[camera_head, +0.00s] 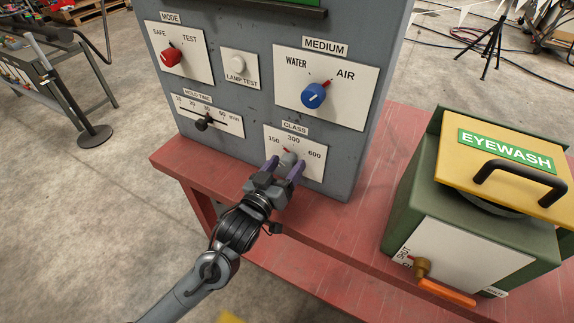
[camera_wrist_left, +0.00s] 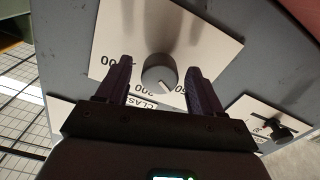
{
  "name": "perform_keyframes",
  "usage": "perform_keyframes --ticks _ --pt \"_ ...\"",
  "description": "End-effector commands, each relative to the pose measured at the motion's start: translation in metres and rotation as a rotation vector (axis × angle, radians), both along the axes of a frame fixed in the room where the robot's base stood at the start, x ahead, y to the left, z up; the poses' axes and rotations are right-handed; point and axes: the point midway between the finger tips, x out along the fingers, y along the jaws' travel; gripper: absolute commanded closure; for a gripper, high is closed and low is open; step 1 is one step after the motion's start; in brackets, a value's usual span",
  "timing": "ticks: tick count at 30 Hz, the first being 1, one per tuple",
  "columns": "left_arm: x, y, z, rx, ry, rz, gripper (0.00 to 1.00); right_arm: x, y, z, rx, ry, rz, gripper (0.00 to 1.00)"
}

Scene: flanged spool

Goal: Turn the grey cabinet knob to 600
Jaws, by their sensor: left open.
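The grey CLASS knob (camera_head: 288,158) sits on a white plate (camera_head: 312,173) marked 150, 300 and 600, low on the grey cabinet. In the left wrist view, where the plate appears upside down, the knob (camera_wrist_left: 159,72) shows a pale line pointing between the 300 and 150 marks. My left gripper (camera_head: 284,168) is open, with its purple fingers on either side of the knob. In the left wrist view the gripper (camera_wrist_left: 161,82) shows gaps between both fingers and the knob. My right gripper is not in view.
On the same cabinet are a blue MEDIUM knob (camera_head: 314,95), a red MODE knob (camera_head: 171,56), a white LAMP TEST button (camera_head: 238,66) and a black HOLD TIME slider (camera_head: 203,123). A green eyewash box (camera_head: 412,195) stands to the right on the red bench (camera_head: 358,228).

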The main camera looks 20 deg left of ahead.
Motion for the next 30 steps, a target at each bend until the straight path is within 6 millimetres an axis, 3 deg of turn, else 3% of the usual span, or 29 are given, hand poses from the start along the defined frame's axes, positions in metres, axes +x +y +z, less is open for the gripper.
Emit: perform_keyframes --ticks 6,15,26,30 --pt "0.0116 -0.0016 0.0003 -0.002 -0.001 0.0 0.33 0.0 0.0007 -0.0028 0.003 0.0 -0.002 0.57" --pt "0.0126 -0.0017 0.0004 -0.001 0.0 0.0 0.35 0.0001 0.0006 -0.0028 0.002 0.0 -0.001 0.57" --pt "0.0124 -0.0014 0.0004 -0.001 0.0 0.0 0.89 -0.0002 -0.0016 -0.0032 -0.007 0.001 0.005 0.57" --pt "0.0123 -0.0014 0.0008 0.004 0.0 0.0 0.89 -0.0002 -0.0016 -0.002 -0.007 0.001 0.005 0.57"
